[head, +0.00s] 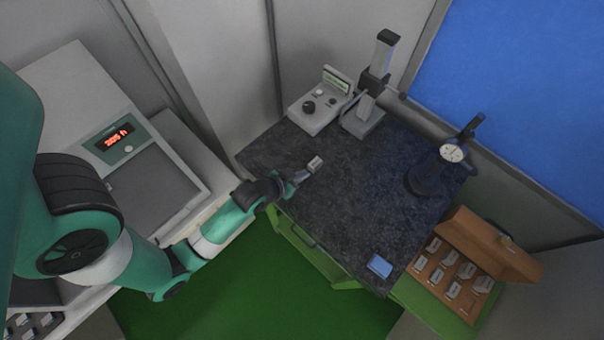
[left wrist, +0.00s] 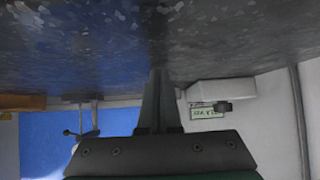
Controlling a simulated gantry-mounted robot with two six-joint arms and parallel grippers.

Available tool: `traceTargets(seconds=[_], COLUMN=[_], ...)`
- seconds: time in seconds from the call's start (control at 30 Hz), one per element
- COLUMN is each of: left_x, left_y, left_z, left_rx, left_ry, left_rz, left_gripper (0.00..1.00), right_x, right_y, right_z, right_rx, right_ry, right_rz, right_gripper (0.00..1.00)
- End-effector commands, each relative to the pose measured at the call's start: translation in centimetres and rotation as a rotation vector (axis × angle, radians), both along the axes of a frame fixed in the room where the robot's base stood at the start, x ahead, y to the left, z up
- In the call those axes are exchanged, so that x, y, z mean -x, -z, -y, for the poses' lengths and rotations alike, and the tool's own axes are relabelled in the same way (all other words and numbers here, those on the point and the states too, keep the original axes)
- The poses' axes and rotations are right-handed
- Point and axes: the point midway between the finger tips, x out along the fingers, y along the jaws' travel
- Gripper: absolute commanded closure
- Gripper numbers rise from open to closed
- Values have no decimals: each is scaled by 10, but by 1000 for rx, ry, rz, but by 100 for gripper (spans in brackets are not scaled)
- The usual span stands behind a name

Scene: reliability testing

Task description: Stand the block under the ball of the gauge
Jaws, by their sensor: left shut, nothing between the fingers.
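My left gripper (head: 301,176) is over the front left of the dark granite plate (head: 345,205), its fingers shut. The shut fingers also show in the left wrist view (left wrist: 158,98), with no block visible between them. A small pale block-like piece (head: 315,163) shows at the fingertips in the head view; I cannot tell whether it touches them. A dial gauge (head: 452,153) on a dark stand is at the right of the plate. A grey stand (head: 363,118) with a post is at the back, beside a readout box (head: 318,108). No gauge ball can be made out. My right gripper is not in view.
An open wooden case (head: 470,235) with several pale blocks in it lies right of the plate. A blue item (head: 379,266) lies at the plate's front corner. A machine with a red display (head: 116,138) is at the left. The middle of the plate is clear.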

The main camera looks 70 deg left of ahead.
Motion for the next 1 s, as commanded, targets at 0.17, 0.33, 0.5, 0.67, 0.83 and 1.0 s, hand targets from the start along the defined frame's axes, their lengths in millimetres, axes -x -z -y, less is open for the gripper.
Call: traceTargets(seconds=[0.17, 0.33, 0.5, 0.67, 0.83, 1.0], left_x=[0, 1, 0, -2, -8, -5], left_y=[-2, -3, -3, -2, -3, -12], left_z=[0, 0, 0, -1, -4, -3], left_rx=[1, 1, 1, 1, 0, 1], left_ry=[0, 0, 0, 0, 0, 0], left_rz=[-3, -3, -3, -2, -1, -3], left_gripper=[100, 100, 100, 100, 100, 100], right_x=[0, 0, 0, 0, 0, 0], right_y=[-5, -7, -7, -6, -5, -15], right_z=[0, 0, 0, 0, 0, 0], right_rx=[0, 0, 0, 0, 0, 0], right_ry=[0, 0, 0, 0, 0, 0], right_rz=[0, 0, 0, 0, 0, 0], right_gripper=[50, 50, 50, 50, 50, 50])
